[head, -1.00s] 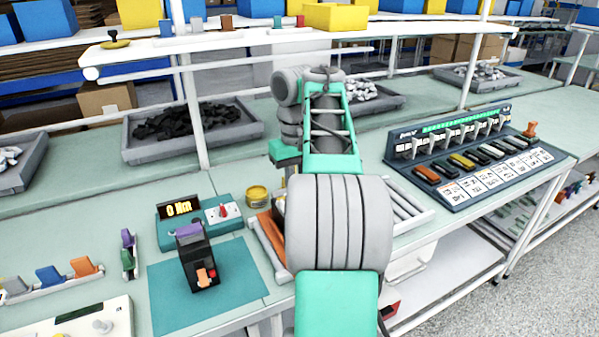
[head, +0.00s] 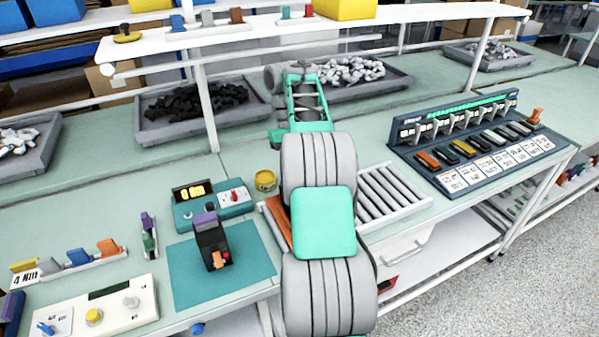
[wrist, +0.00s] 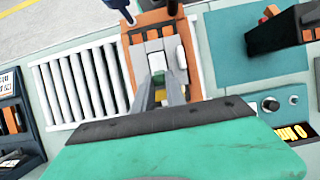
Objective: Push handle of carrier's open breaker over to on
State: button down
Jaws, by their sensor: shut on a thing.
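The orange carrier (wrist: 132,75) lies at the end of the roller track in the wrist view, with grey breaker modules (wrist: 153,46) and a white block (wrist: 184,57) on it. In the head view only its left edge (head: 277,224) shows beside my arm. My gripper (wrist: 165,85) reaches over the carrier, its fingers close together on a small pale green piece (wrist: 156,62). I cannot tell whether this piece is a breaker's handle, nor which way any handle is thrown. In the head view my arm hides the gripper and most of the carrier.
A black device (head: 211,246) with an orange lever stands on the teal mat (head: 250,275) left of the carrier. Behind it are a teal meter box (head: 212,204) and a yellow pot (head: 265,180). The roller track (head: 390,195) and a labelled breaker rack (head: 480,150) lie to the right.

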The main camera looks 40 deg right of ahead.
jog(key=c, duration=1.6)
grip_release()
jog(key=shift+c, duration=0.2)
jog(key=shift+r, duration=0.1)
jog(key=p+v, duration=0.7)
jog(key=p, duration=0.2)
jog(key=shift+w+r, duration=0.2)
